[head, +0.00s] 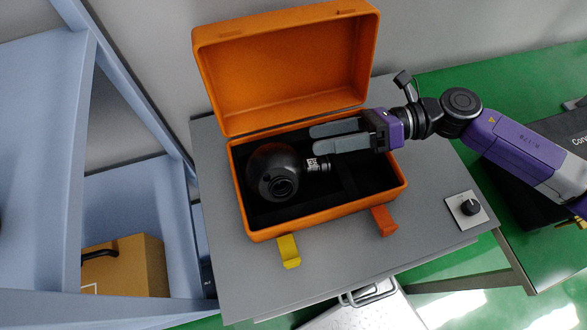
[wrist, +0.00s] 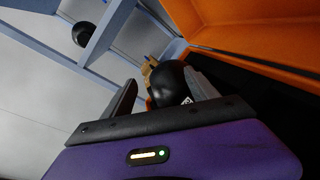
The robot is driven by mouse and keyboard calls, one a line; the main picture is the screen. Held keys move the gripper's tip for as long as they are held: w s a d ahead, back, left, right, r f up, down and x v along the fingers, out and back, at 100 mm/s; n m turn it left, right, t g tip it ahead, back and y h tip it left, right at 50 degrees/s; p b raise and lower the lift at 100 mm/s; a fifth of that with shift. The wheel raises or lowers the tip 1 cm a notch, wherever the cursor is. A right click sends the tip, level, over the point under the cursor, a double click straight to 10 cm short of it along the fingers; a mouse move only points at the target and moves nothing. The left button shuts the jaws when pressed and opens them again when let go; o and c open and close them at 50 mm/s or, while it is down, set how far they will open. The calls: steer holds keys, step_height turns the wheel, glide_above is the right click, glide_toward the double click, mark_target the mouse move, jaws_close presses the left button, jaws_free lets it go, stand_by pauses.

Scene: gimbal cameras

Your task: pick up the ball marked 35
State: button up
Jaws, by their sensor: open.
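A black ball-shaped thing (head: 272,172) with a dark round lens-like face and a short neck lies in the open orange case (head: 325,220). In the wrist view the ball (wrist: 166,84) shows beyond and between the open fingers of my gripper (wrist: 160,82), with a bit of white marking. Whether a finger touches it, I cannot tell.
The case's raised lid (head: 285,70) stands behind. Yellow (head: 288,252) and orange (head: 384,221) latches stick out in front. The grey table (head: 240,285) carries a black knob (head: 469,207). A blue shelf frame (head: 75,160) with a cardboard box (head: 128,265) stands left.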

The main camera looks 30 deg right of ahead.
mark_target(321, 160)
steer(key=d+n, duration=0.1)
steer(key=d+f+n+h, duration=0.1)
steer(key=n, duration=0.1)
steer(key=w+d+f+n+g, duration=0.1)
steer(key=n, duration=0.1)
steer(key=shift+d, duration=0.3)
steer(key=s+f+n+g, duration=0.1)
steer(key=d+f+n+h, duration=0.1)
steer(key=n, duration=0.1)
steer(key=shift+s+d+f+g, duration=0.15)
steer(key=shift+s+d+g, duration=0.15)
steer(key=shift+s+g, duration=0.1)
steer(key=shift+s+f+n, duration=0.1)
steer(key=shift+s+n, duration=0.15)
steer(key=shift+n, duration=0.35)
steer(key=shift+a, duration=0.2)
steer(key=shift+p+x, duration=0.45)
steer(key=shift+x, duration=0.7)
steer(key=shift+s+f+p+x, duration=0.15)
steer(key=shift+p+x, duration=0.3)
steer(key=shift+x, duration=0.85)
steer(key=shift+s+f+p+x, duration=0.1)
steer(key=shift+p+x, duration=0.35)
steer(key=shift+x, duration=0.9)
steer(key=shift+d, duration=0.1)
jaws_close()
